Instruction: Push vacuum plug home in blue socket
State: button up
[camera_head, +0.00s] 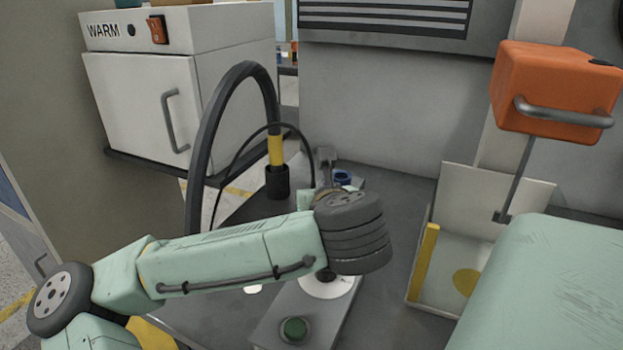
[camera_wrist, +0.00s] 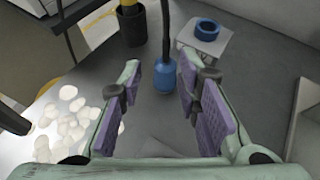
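In the wrist view, my gripper (camera_wrist: 160,80) is open, with a purple-padded finger on either side of the picture's middle. A blue plug (camera_wrist: 166,76) on the end of a dark hose shows between the fingertips, with a gap on both sides. I cannot tell whether it lies between the pads or a little beyond them. The blue socket (camera_wrist: 207,27) is a ring on a grey block, up and to the right of the plug. In the head view the socket (camera_head: 342,177) shows just behind my wrist; my arm hides the plug and my fingers there.
A thick black hose with a yellow band (camera_head: 276,150) stands in a black holder (camera_head: 277,183) beside the work area. A green button (camera_head: 294,328) is in front. A pale tray (camera_head: 425,262) and an orange box (camera_head: 550,88) are right. A warming cabinet (camera_head: 150,105) stands back left.

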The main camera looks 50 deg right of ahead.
aim_at(313, 187)
jog(key=x, duration=0.2)
jog(key=p+x, duration=0.1)
jog(key=x, duration=0.1)
jog(key=p+x, duration=0.1)
jog(key=x, duration=0.2)
jog(key=shift+d+r, duration=0.25)
jog(key=shift+d, duration=0.25)
jog(key=shift+w+d+f, duration=0.25)
grip_shut()
